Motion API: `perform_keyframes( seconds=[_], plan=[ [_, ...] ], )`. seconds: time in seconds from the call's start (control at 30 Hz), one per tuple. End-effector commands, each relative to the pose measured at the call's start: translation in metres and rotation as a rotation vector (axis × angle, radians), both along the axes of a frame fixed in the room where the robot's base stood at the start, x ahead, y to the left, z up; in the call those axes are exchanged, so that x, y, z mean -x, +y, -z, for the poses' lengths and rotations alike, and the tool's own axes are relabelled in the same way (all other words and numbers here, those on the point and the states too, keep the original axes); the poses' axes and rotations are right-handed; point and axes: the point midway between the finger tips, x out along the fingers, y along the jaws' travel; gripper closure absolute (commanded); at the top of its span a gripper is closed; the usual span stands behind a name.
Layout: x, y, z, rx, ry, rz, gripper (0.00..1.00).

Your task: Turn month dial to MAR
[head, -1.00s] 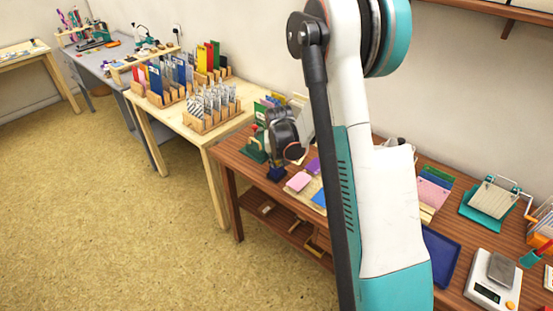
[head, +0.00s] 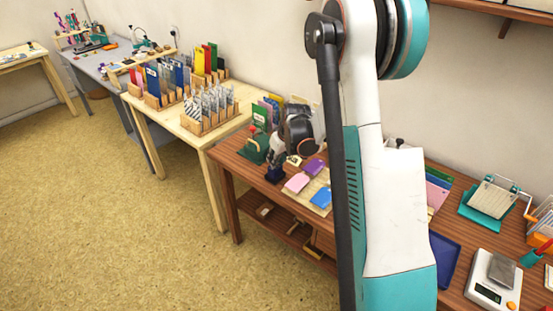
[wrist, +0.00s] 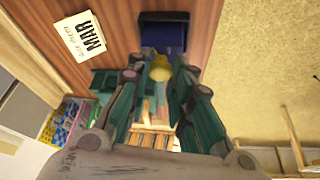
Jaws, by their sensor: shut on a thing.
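My gripper (wrist: 160,75) is shut on a small yellow knob (wrist: 160,68), which shows between its fingertips in the wrist view. A dark blue block (wrist: 163,32) lies just past the fingertips; I take it for the dated stamp, but its dial markings cannot be read. A cream card reading MAR (wrist: 80,37) lies on the brown table, left of the gripper. In the head view the dark blue block (head: 275,174) stands near the table's left front edge, with my gripper (head: 278,160) right above it. The fingers hide part of the knob.
A green stand with a red knob (head: 254,147) is left of the gripper. Pink (head: 297,183), purple (head: 314,167) and blue (head: 321,197) pads lie to the right. Upright coloured cards (head: 270,110) stand behind. Open floor lies in front.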

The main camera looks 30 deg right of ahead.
Motion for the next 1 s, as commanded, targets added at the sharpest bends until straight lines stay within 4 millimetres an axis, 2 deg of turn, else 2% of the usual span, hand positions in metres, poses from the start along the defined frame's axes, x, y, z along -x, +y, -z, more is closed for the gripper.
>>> perform_keyframes(
  seconds=[0.33, 0.37, 0.43, 0.47, 0.83, 1.0],
  plan=[
    [0.000, 0.000, 0.000, 0.000, 0.001, -0.001, 1.00],
    [0.000, 0.000, 0.000, 0.000, 0.001, -0.001, 0.77],
    [0.000, 0.000, 0.000, 0.000, 0.001, -0.001, 0.61],
    [0.000, 0.000, 0.000, 0.000, 0.001, -0.001, 0.58],
    [0.001, 0.000, -0.002, 0.000, 0.000, -0.001, 0.58],
    [0.007, -0.001, -0.016, 0.000, 0.000, 0.000, 0.58]
  ],
)
